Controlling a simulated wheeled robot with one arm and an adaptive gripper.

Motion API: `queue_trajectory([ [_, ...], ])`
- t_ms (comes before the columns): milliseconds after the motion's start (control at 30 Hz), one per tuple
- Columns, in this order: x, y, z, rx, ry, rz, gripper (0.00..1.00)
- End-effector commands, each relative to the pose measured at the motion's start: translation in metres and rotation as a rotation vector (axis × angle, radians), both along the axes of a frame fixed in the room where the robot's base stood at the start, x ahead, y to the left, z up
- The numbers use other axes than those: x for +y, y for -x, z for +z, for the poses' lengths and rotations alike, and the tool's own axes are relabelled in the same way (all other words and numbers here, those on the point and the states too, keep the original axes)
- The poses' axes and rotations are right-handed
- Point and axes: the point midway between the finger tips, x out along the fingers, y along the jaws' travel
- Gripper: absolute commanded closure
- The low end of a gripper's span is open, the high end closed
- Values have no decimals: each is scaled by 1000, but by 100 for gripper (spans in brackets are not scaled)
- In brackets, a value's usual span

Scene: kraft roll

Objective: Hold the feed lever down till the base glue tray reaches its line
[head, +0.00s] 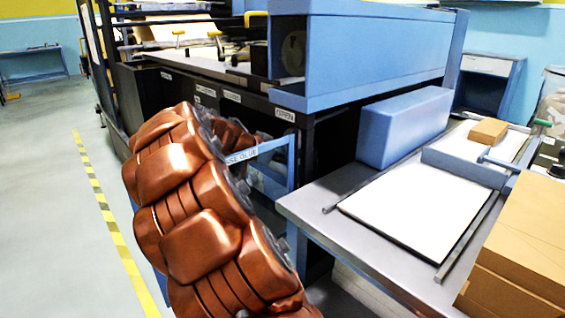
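A blue frame with a label ending in "SE GLUE" (242,156) stands at the machine's lower side, partly hidden behind my copper-coloured arm. I cannot make out the base glue tray, its line or the glue level. No feed lever can be told for sure; my arm covers much of the area by the label. My arm rises from the bottom of the head view and bends away behind its own upper links. My gripper does not show.
A large blue and black machine (365,55) fills the back. On the right, a grey table (300,208) bears a blue block (404,126), a white sheet (405,215) and cardboard (525,240). The floor (45,200) left of the yellow striped line (105,210) is clear.

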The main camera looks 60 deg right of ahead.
Motion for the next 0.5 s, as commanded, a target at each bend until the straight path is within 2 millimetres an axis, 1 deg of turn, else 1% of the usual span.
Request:
queue_trajectory([
  [333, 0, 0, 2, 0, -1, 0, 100],
  [433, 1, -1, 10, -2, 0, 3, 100],
  [500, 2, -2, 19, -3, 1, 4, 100],
])
